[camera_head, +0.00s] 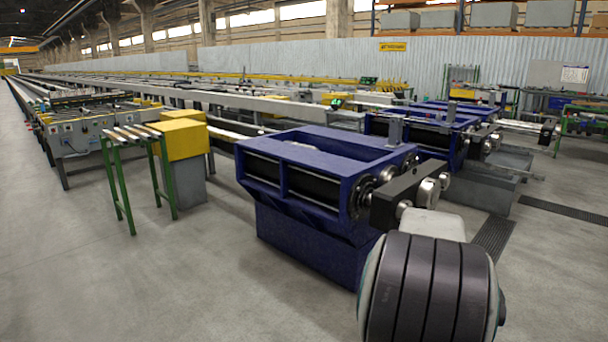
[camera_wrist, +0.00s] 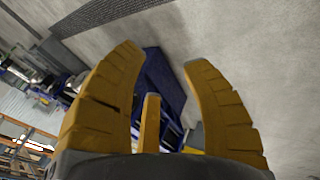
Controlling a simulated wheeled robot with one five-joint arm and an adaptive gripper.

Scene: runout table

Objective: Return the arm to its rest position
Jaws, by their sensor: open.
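My gripper (camera_wrist: 165,75) shows in the wrist view with its yellow ridged fingers spread apart. It is open, and nothing is between the fingertips. Past the fingers, the blue machine (camera_wrist: 160,80) and bare concrete floor show at a tilt. In the head view, a dark banded rounded part of my arm fills the lower right, in front of the blue machine (camera_head: 315,180). The gripper fingers do not show in the head view.
A green-legged stand (camera_head: 122,185) and a yellow-topped grey box (camera_head: 182,140) stand left of the blue machine. A long runout table (camera_head: 85,130) runs to the back left. Floor (camera_head: 130,285) at the front left is clear. Floor grating (camera_head: 493,240) lies at the right.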

